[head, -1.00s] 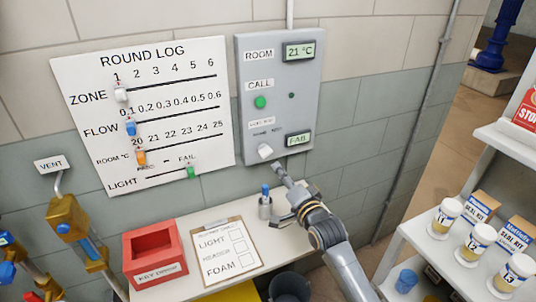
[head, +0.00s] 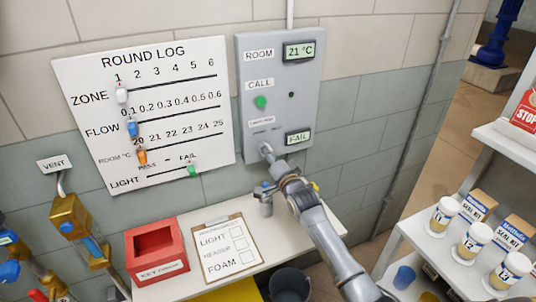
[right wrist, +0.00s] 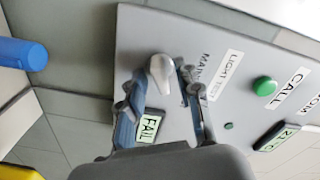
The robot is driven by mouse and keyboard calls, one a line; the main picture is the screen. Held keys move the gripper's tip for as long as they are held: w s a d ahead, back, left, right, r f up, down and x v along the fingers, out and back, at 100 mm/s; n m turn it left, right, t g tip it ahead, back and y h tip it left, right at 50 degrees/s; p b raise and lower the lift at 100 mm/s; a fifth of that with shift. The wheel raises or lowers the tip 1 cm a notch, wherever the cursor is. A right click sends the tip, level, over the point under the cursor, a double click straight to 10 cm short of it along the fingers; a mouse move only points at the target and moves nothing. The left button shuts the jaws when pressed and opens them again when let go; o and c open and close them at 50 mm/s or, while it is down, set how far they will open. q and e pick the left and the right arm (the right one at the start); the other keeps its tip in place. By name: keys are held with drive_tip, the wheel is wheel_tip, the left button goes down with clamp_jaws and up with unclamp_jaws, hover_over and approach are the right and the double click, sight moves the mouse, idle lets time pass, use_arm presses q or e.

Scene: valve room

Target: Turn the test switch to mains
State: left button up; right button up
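The test switch is a pale knob (right wrist: 160,70) low on the grey wall panel (head: 246,90), under the light test label (head: 262,121). In the right wrist view a label beginning MAIN stands beside it. The small display (head: 298,138) on the panel reads FAIL. My right gripper (head: 266,150) is at the switch, covering most of it in the head view. In the right wrist view its fingers (right wrist: 163,80) stand apart, one on each side of the knob; I cannot tell whether they touch it. My left gripper is not in view.
The green call button (head: 260,102) is above the switch. A shelf with jars (head: 472,241) stands at right.

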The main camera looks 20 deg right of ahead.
clamp_jaws()
drive_tip(key=shift+n, duration=0.3)
drive_tip(key=n, duration=1.1)
drive_tip(key=shift+p, duration=0.35)
drive_tip(key=shift+n, duration=0.3)
drive_tip(key=shift+o, duration=0.6)
unclamp_jaws()
drive_tip(key=shift+s+f, duration=0.1)
